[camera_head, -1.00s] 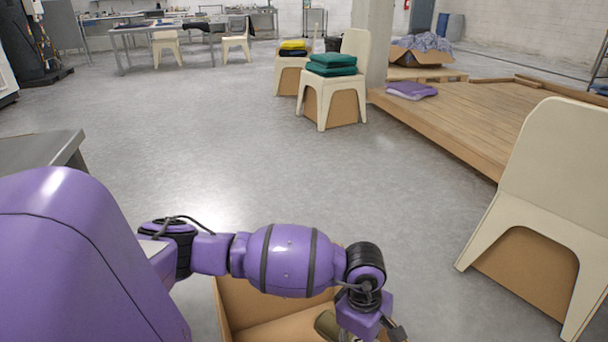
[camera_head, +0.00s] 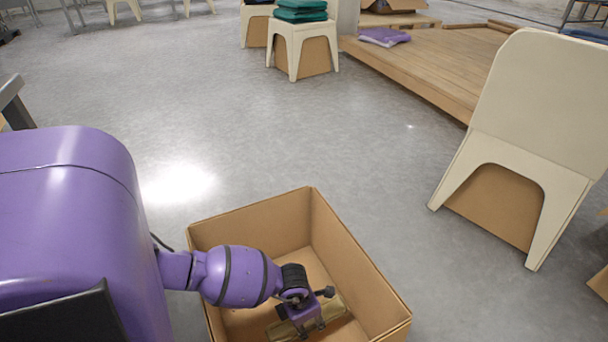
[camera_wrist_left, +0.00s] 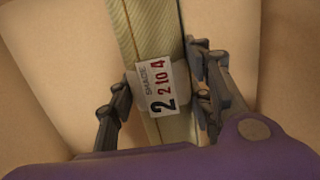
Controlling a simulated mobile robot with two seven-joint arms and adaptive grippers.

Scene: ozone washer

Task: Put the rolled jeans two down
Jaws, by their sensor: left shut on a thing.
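The rolled jeans two (camera_head: 333,307) are an olive-tan roll with a pale band. My left gripper (camera_head: 305,318) is shut on the roll, with one finger on each side. Both are inside an open cardboard box (camera_head: 357,255), low near its floor. I cannot tell whether the roll touches the box floor. My right gripper is not in view.
The box walls stand close around my left gripper. A cream chair (camera_head: 545,100) stands to the right. A wooden platform (camera_head: 430,70) with purple folded cloth (camera_head: 384,37) is at the back. A chair with green folded cloth (camera_head: 301,11) stands nearby. The grey floor between is clear.

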